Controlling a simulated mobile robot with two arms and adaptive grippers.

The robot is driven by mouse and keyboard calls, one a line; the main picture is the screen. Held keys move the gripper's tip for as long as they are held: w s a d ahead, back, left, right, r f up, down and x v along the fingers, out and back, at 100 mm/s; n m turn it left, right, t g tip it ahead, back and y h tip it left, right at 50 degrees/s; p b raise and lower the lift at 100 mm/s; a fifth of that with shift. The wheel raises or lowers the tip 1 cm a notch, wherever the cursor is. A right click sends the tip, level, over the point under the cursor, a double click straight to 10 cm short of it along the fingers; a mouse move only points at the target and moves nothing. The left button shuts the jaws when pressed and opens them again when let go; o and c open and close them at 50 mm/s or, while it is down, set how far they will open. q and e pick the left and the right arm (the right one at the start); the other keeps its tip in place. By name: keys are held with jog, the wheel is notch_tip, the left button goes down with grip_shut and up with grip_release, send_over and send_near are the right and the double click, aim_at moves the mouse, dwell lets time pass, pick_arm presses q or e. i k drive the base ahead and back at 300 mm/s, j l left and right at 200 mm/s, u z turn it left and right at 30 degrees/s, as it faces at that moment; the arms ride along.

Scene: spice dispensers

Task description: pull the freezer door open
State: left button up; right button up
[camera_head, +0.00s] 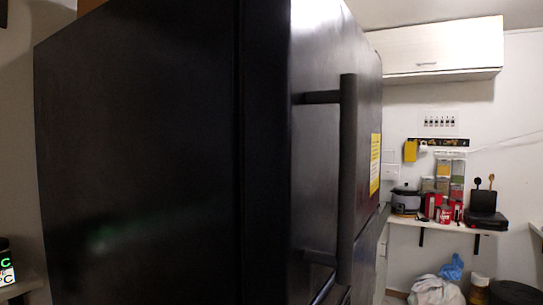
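The large black fridge-freezer (140,150) fills the left and middle of the head view. Its door front (315,200) faces right and is seen at a steep angle. A long vertical black handle (347,180) stands out from this door on two short brackets. The door looks closed against the body. Below the handle, a seam and part of another door or handle show at the bottom edge. Neither of my grippers is in view, and nothing touches the handle.
A yellow label (375,164) is on the door front. At the right, a wall shelf (440,227) holds a cooker (405,201), red items and a black appliance (485,210). Spice dispensers (449,170) hang above it. Bags (436,291) lie on the floor below. A white cabinet (440,50) hangs high.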

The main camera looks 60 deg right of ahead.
aim_at(311, 113)
jog(key=z, duration=2.45)
jog(key=k+j, duration=0.15)
jog(key=j, duration=0.1)
